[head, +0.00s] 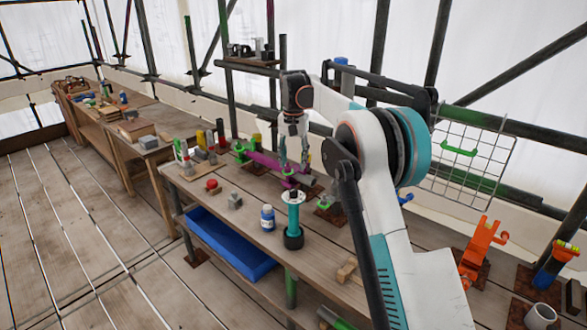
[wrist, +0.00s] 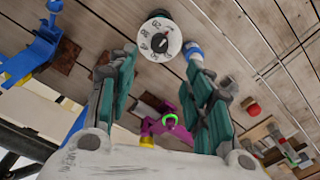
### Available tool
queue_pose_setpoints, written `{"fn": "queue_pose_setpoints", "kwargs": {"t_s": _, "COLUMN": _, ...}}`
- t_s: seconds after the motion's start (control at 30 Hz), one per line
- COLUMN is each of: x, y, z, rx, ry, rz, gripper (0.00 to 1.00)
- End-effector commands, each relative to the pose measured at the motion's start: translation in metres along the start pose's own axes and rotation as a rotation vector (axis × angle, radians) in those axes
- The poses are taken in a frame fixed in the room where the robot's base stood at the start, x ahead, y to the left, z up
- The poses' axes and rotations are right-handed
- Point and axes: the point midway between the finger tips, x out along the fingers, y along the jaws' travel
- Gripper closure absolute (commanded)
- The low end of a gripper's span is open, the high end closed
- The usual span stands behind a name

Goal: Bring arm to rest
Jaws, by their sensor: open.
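My gripper (head: 293,165) hangs fingers down over the workbench (head: 245,215) in the head view, at the end of my raised white and teal arm. In the wrist view my gripper (wrist: 165,62) has its two teal fingers spread wide, with nothing held between them. A teal post (head: 293,218) with a white disc on top and a dark foot stands upright on the bench, nearer the camera than my gripper. The disc (wrist: 160,40) shows beyond the fingertips in the wrist view. A magenta piece (head: 263,160) lies on the bench close to the gripper, partly hidden by it.
A blue-capped bottle (head: 267,217) stands left of the post. A red knob (head: 212,185) and grey block (head: 235,200) sit farther left. A blue bin (head: 225,245) is below the bench. A wire rack (head: 470,155) and orange bracket (head: 483,245) are at right. Open floor lies left.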

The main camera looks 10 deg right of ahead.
Motion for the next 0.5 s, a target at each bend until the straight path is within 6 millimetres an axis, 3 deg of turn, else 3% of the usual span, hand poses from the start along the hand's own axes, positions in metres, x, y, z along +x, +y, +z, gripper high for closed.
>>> {"fn": "queue_pose_setpoints", "kwargs": {"t_s": 0.5, "x": -0.0112, "y": 0.0037, "z": 0.0069, "rx": -0.01, "ry": 0.012, "rz": -0.006, "gripper": 0.54}}
